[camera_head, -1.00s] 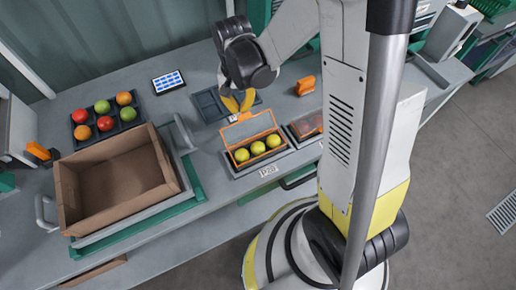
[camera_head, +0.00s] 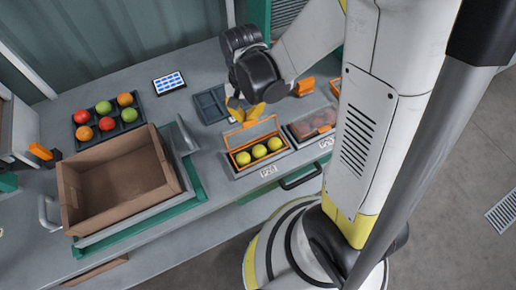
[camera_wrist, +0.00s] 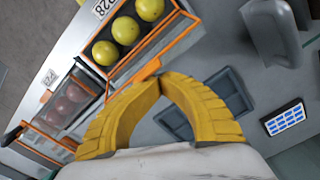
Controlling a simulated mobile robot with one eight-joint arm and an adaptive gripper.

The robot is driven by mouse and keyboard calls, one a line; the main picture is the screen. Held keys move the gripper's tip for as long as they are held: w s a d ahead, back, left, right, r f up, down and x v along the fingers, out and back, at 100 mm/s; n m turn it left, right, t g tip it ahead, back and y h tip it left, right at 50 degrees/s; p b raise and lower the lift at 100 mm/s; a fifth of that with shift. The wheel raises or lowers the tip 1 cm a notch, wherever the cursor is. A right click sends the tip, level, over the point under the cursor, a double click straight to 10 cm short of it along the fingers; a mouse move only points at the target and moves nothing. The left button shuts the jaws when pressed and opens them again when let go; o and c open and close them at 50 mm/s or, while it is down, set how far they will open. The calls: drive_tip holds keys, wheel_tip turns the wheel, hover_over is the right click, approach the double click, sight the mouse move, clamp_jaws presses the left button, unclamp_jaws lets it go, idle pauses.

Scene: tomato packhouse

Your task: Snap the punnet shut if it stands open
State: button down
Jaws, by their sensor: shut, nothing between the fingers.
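The punnet (camera_head: 234,157) has an orange rim and holds several yellow-green tomatoes (camera_head: 259,151). Its clear, orange-framed lid (camera_head: 252,129) stands raised at the far side, so the punnet is open. The punnet also shows at the top of the wrist view (camera_wrist: 176,38), with the lid edge (camera_wrist: 148,71) close to my fingertips. My gripper (camera_head: 246,121) has yellow fingers, shut and empty, just behind the raised lid. In the wrist view its fingertips (camera_wrist: 160,82) meet beside the lid's edge; I cannot tell whether they touch it.
A second, closed punnet (camera_head: 313,124) stands right of the open one. An empty dark tray (camera_head: 209,105) lies behind. A brown crate (camera_head: 69,198) stands at left, near a tray of coloured tomatoes (camera_head: 108,119). A tablet (camera_head: 169,83) lies at the back.

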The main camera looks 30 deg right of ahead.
drive_tip(key=shift+s+r+p, duration=0.15)
drive_tip(key=shift+s+r, duration=0.05)
drive_tip(key=shift+s, duration=0.6)
drive_tip(key=shift+s+r+p, duration=0.15)
drive_tip(key=shift+s+p, duration=0.05)
drive_tip(key=shift+s, duration=0.55)
drive_tip(key=shift+s+r+p, duration=0.15)
drive_tip(key=shift+s+r, duration=0.05)
drive_tip(key=shift+s, duration=0.6)
drive_tip(key=shift+w+r, duration=0.1)
drive_tip(key=shift+r, duration=0.05)
wheel_tip(320, 180, up, 8)
drive_tip(key=p, duration=0.6)
drive_tip(key=shift+p, duration=0.35)
